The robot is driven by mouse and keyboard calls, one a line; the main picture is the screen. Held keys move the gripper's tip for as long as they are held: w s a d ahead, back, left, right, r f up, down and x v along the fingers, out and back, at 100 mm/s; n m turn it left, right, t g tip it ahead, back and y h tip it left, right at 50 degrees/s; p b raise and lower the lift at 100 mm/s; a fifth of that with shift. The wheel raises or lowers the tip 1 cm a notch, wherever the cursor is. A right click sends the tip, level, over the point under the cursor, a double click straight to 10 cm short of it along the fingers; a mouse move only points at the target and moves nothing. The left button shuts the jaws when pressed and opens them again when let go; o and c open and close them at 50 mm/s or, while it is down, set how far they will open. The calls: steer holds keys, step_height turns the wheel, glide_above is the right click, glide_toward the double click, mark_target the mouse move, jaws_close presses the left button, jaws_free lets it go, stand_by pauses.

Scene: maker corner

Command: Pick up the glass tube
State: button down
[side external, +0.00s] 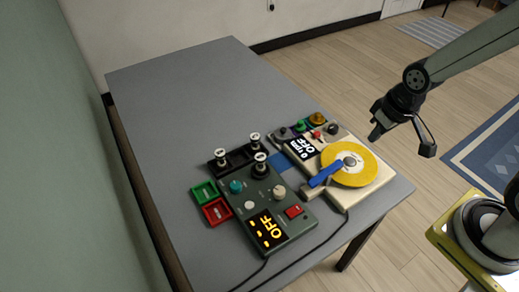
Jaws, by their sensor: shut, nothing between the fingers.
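I cannot make out for certain which piece is the glass tube. Three small upright pieces with pale round tops show on the table: one (220,156) at the left of a black rack (238,157), one (254,139) at its right, and one (260,159) on the dark socket of a green-grey box (263,205). They look alike at this size. My gripper (377,131) is shut and empty. It hangs in the air beyond the table's right side, well apart from these pieces.
The box has knobs, a red switch and a lit "OFF" display (268,229). Green (204,192) and red (217,212) trays sit left of it. A pale machine with a yellow disc (348,165) stands to the right. The far part of the grey table (190,90) is clear.

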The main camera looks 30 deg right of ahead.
steer(key=shift+c, duration=0.7)
jaws_free()
steer(key=n+g, duration=0.3)
steer(key=n, duration=1.2)
glide_above(261, 156)
steer(key=f, duration=1)
steer(key=shift+s+d+f, duration=0.25)
steer(key=shift+d+f, duration=0.05)
steer(key=shift+f, duration=0.05)
steer(key=shift+w+a+f+n, duration=0.15)
steer(key=shift+a+f+n, duration=0.15)
steer(key=shift+a+n, duration=0.1)
steer(key=shift+f, duration=1.3)
